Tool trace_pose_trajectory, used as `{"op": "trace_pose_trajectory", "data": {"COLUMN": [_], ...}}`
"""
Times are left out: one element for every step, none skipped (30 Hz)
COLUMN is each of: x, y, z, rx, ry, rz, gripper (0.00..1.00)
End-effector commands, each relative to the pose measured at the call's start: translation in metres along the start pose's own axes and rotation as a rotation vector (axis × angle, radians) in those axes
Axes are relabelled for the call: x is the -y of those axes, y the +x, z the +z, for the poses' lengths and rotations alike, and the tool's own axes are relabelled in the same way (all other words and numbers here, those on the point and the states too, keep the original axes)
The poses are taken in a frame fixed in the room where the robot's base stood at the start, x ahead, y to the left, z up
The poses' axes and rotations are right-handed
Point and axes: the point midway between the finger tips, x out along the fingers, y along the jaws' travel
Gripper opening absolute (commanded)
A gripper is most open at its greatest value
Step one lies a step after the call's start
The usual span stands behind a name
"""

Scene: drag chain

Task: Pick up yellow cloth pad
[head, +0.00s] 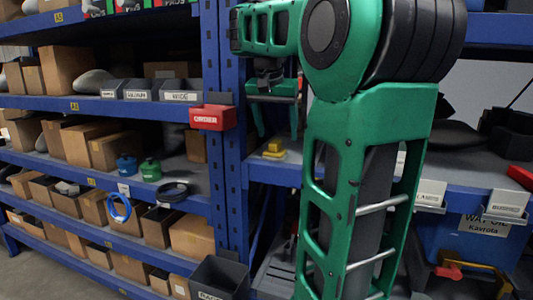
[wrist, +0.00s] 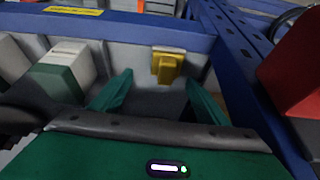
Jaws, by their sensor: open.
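The yellow cloth pad (head: 273,149) lies near the left end of the middle blue shelf in the head view, close to the blue upright. It looks like a small yellow block on a paler, flatter layer. My gripper (head: 275,122) hangs above it, its green fingers pointing down. In the wrist view the pad (wrist: 167,68) shows just beyond and between the two spread fingertips (wrist: 160,88). My gripper is open and empty, apart from the pad.
The blue shelf upright (head: 225,110) stands just left of the pad. A red bin (head: 212,117) juts out beside it. White and green items (wrist: 62,66) lie left of my fingers in the wrist view. Grey shelf surface around the pad is bare.

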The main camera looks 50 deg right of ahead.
Motion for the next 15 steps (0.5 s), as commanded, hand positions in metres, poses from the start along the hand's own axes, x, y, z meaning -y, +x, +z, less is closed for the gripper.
{"op": "trace_pose_trajectory", "data": {"x": [0.003,0.005,0.007,0.008,0.01,0.011,0.012,0.014,0.015,0.017,0.018,0.019,0.018,0.019,0.018], "y": [0.003,0.004,0.006,0.007,0.009,0.012,0.015,0.019,0.025,0.029,0.033,0.038,0.042,0.046,0.05], "z": [0.003,0.004,0.005,0.005,0.005,0.005,0.004,0.004,0.002,0.001,0.0,-0.001,-0.001,-0.001,-0.001], "rx": [0.0,0.0,0.0,0.0,0.0,0.001,0.001,0.002,0.001,0.001,0.002,0.002,0.001,0.001,0.002], "ry": [-0.009,-0.011,-0.013,-0.016,-0.018,-0.019,-0.019,-0.021,-0.022,-0.022,-0.023,-0.023,-0.023,-0.024,-0.023], "rz": [-0.003,-0.004,-0.005,-0.006,-0.007,-0.007,-0.007,-0.007,-0.007,-0.007,-0.007,-0.007,-0.007,-0.008,-0.008], "gripper": [0.69,0.69,0.69,0.69,0.69,0.69,0.69,0.69,0.69,0.69,0.69,0.69,0.69,0.69,0.69]}}
